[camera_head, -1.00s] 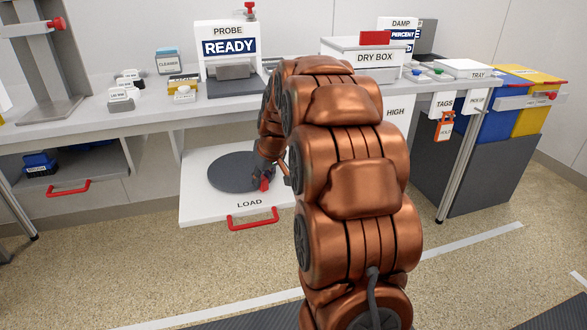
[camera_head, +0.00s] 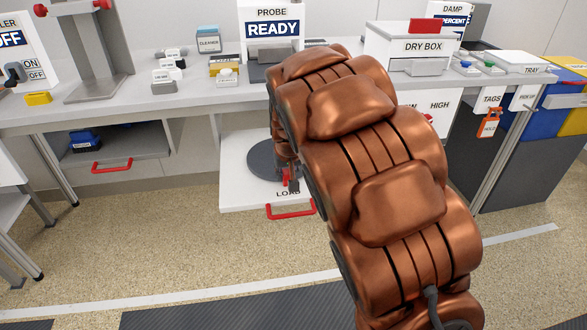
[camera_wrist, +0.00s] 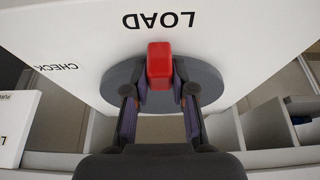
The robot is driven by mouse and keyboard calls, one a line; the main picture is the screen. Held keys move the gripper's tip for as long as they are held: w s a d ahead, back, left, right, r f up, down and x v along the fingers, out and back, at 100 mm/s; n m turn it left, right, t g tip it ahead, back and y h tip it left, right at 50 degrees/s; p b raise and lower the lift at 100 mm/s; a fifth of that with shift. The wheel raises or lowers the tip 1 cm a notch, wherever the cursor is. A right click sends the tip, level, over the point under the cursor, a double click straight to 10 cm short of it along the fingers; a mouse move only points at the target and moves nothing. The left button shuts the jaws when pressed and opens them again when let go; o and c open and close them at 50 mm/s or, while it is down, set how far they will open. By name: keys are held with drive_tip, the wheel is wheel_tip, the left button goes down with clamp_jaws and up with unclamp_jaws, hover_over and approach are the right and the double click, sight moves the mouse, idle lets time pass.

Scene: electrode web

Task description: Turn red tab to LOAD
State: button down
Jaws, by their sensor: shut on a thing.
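The red tab (camera_wrist: 159,62) stands at the rim of a dark grey round disc (camera_wrist: 205,78) on a white board. In the wrist view it lines up with the word LOAD (camera_wrist: 160,20); CHECK is printed off to the left. My gripper (camera_wrist: 159,90) is shut on the tab, one finger on each side. In the head view the tab (camera_head: 287,177) shows just above the LOAD label, and my gripper (camera_head: 292,182) is beside it. My arm hides part of the disc (camera_head: 262,160) and the right side of the board.
A red handle (camera_head: 290,211) is on the board's front edge. The bench (camera_head: 120,112) above carries the probe (camera_head: 272,40) marked READY, the dry box (camera_head: 405,45) and small labelled blocks. The floor in front is clear.

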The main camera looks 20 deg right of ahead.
drive_tip(key=shift+a, duration=0.15)
idle(0.3)
drive_tip(key=c, duration=1)
unclamp_jaws()
drive_tip(key=shift+o, duration=0.2)
drive_tip(key=v, duration=1.2)
drive_tip(key=shift+w, duration=0.1)
drive_tip(key=s+a+f+n+g, duration=0.1)
drive_tip(key=s+f+g, duration=0.2)
drive_tip(key=s, duration=0.9)
drive_tip(key=s+a+f+g, duration=0.1)
drive_tip(key=s+f+g, duration=0.15)
drive_tip(key=s, duration=0.95)
drive_tip(key=s+a+f+n+g, duration=0.15)
drive_tip(key=s+f, duration=0.25)
drive_tip(key=s, duration=0.8)
drive_tip(key=s+d+p+v, duration=0.1)
drive_tip(key=s+p+v, duration=0.1)
drive_tip(key=p+v, duration=1)
drive_tip(key=s+r+p+v, duration=0.1)
drive_tip(key=s+p+v, duration=0.2)
drive_tip(key=p+v, duration=1)
drive_tip(key=shift+s+d+r+t+y, duration=0.3)
drive_tip(key=shift+d+r+y, duration=0.15)
drive_tip(key=shift+r, duration=0.4)
